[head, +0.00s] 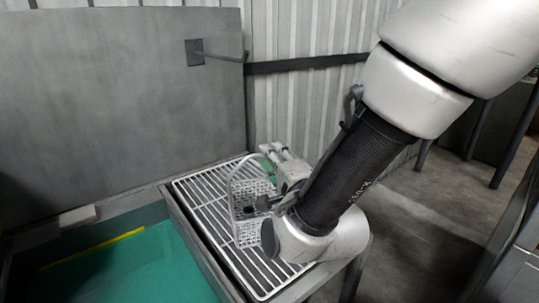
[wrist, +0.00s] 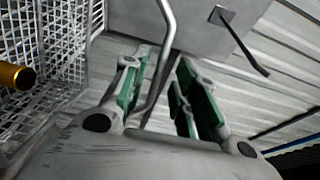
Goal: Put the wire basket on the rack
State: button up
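The wire basket (head: 247,213) is a pale mesh box with a tall looped handle. In the head view it is upright over the slatted rack (head: 195,198) and appears to rest on it. My gripper (head: 267,161) is at the right side of the handle, partly hiding the basket. In the wrist view the basket mesh (wrist: 55,40) is at the left. There, the green-padded fingers of my gripper (wrist: 160,90) are apart, with a gap around the bent handle bar, which passes between them. The basket's right side is hidden by my arm.
A teal-floored tank (head: 130,270) lies left of the rack. A grey upright panel (head: 120,90) with a protruding rod (head: 218,56) stands behind. Open floor (head: 420,210) is at right.

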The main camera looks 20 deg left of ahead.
jog(key=v, duration=0.9)
jog(key=shift+d, duration=0.15)
jog(key=shift+r, duration=0.1)
jog(key=w+d+r+n+g+h, duration=0.1)
jog(key=w+d+r+n+h, duration=0.15)
jog(key=w+d, duration=0.6)
jog(key=w+d+r+n+g+h, duration=0.1)
jog(key=w+d+h, duration=0.15)
jog(key=d, duration=0.55)
jog(key=w+d+r+n+g+h, duration=0.15)
jog(key=w+d, duration=0.25)
jog(key=d, duration=0.4)
jog(key=s+d+n+g+h, duration=0.2)
jog(key=s+d, duration=0.7)
jog(key=d, duration=0.5)
jog(key=s+d+n+g+h, duration=0.1)
jog(key=s+d+g+h, duration=0.2)
jog(key=s+d, duration=0.5)
jog(key=d+h, duration=0.1)
jog(key=d, duration=0.5)
jog(key=shift+s+d+r+n, duration=0.2)
jog(key=shift+s+d+n, duration=0.1)
jog(key=shift+s+n, duration=0.1)
jog(key=shift+h, duration=0.25)
